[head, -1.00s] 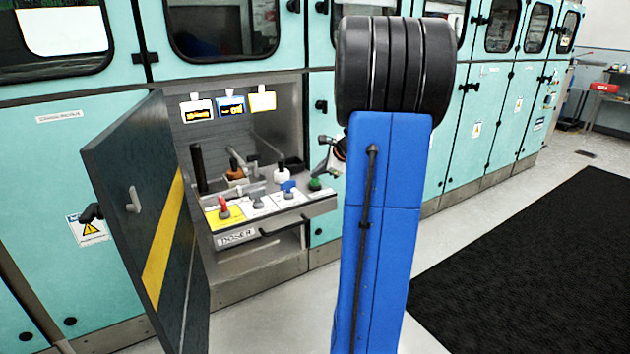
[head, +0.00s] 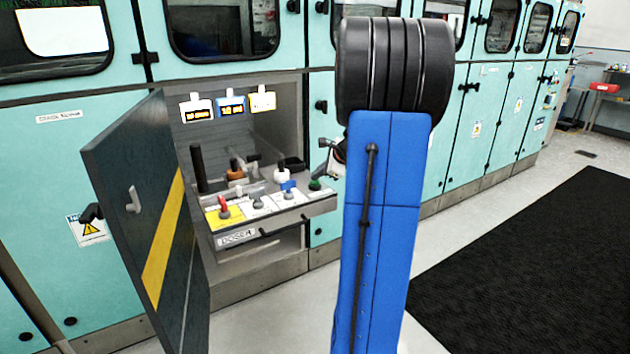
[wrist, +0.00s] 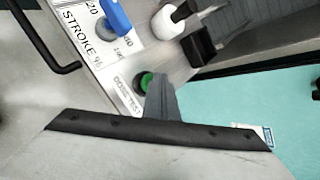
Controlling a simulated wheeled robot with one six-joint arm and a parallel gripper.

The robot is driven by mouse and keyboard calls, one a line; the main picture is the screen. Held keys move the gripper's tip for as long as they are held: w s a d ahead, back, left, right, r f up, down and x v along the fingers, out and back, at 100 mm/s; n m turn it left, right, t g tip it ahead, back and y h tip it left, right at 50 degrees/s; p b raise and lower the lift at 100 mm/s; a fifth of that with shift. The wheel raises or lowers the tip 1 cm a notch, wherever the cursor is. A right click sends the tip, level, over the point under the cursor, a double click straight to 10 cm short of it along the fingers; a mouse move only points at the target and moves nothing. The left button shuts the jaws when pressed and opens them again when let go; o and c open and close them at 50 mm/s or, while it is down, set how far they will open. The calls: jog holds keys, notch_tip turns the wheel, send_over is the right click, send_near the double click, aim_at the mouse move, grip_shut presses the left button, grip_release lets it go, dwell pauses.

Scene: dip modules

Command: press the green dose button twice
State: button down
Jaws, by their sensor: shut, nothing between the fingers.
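The green dose button (head: 315,184) is at the right end of the doser's control shelf, beside a blue switch (head: 288,186). In the wrist view the green button (wrist: 146,82) sits in a dark ring by a "DOSE TEST" label. My gripper (wrist: 160,82) is shut and empty. Its grey fingertips overlap the button's right edge in that view. In the head view my gripper (head: 326,165) shows up and to the right of the button, seemingly a little clear of it. The rest of it is partly hidden behind my blue arm.
A red-knobbed switch (head: 223,208), white knob (head: 281,174) and black block (wrist: 198,45) stand on the shelf. The open dark door (head: 150,220) stands to the left. Small displays (head: 231,107) hang above. Floor is clear at right, around a black mat (head: 540,260).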

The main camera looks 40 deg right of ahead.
jog(key=shift+r, duration=1)
jog(key=shift+r, duration=0.1)
jog(key=shift+r, duration=2.4)
jog(key=shift+r, duration=0.1)
dwell(0.7)
notch_tip(320, 180, up, 4)
jog(key=shift+f, duration=0.2)
jog(key=shift+f, duration=0.15)
send_over(318, 182)
jog(key=shift+a+f, duration=0.15)
jog(key=shift+f, duration=4.1)
